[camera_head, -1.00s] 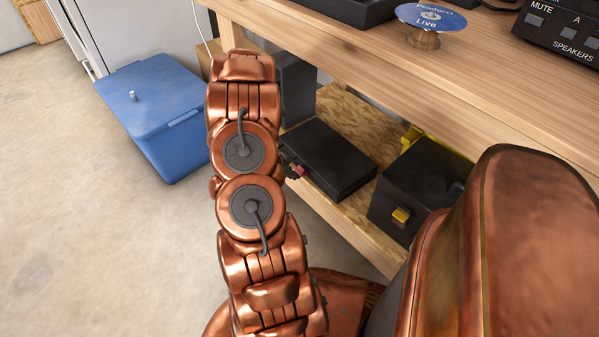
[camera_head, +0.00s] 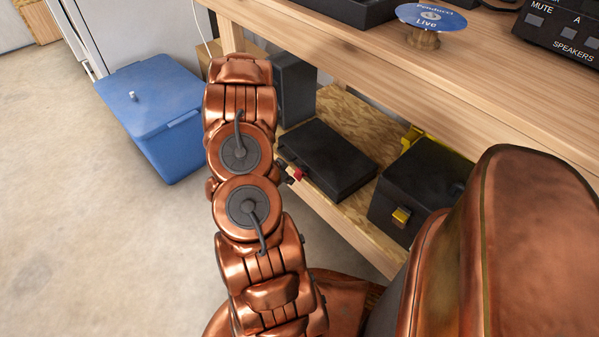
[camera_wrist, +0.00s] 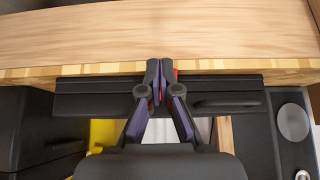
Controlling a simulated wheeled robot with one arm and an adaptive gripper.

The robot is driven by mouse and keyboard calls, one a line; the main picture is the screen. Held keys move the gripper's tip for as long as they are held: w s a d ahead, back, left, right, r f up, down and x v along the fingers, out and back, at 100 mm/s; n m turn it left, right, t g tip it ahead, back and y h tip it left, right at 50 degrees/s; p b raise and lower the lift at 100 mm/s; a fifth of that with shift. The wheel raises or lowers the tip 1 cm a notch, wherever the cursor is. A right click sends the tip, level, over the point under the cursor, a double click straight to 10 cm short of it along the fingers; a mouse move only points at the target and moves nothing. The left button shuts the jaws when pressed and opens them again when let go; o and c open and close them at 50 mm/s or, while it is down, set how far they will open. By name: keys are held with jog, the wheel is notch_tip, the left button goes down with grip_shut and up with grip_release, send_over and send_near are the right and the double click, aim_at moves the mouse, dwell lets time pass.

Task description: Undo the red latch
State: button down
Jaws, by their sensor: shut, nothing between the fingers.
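The red latch (camera_head: 299,174) is on the near edge of a flat black case (camera_head: 328,158) on the lower shelf. In the wrist view, which looks upside down, the case (camera_wrist: 95,97) spans the middle. A little of the red latch (camera_wrist: 176,72) shows behind and right of my fingertips. My gripper (camera_wrist: 159,80) is shut and empty, its tips in front of the latch. I cannot tell whether they touch it. In the head view my arm hides most of the gripper. How far the latch is open cannot be made out.
A black box with a yellow latch (camera_head: 401,216) stands right of the case on the shelf. A dark speaker (camera_head: 295,90) is on its left. The wooden tabletop (camera_head: 400,75) overhangs the shelf. A blue bin (camera_head: 155,110) stands on the floor at left; the floor before it is clear.

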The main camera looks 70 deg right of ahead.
jog(key=p+v, duration=0.4)
jog(key=v, duration=0.1)
jog(key=shift+r, duration=0.3)
dwell(0.6)
